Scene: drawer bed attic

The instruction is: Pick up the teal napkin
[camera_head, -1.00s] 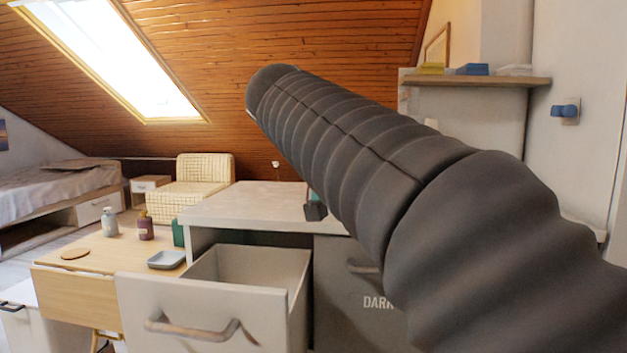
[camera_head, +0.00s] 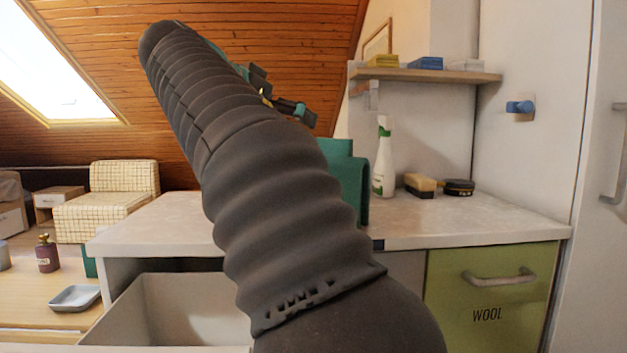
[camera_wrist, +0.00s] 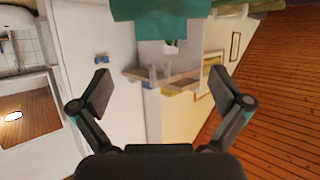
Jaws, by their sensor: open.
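A teal cloth-like item (camera_head: 350,180), which I take for the napkin, stands or hangs in a folded shape on the counter. My arm hides its left part. My gripper (camera_head: 280,95) is above and to the left of it, partly behind my arm, and not touching it in this view. In the wrist view my gripper (camera_wrist: 161,92) has its fingers wide apart with nothing between them. A teal surface (camera_wrist: 160,10) crosses the top edge of the wrist view, beyond the fingers; I cannot tell whether it is the same item.
The pale counter (camera_head: 460,218) holds a spray bottle (camera_head: 384,165), a brush or sponge (camera_head: 420,184) and a dark round tin (camera_head: 458,188). A shelf (camera_head: 430,75) is above. An open drawer (camera_head: 170,312) juts out at lower left. The counter's right front is clear.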

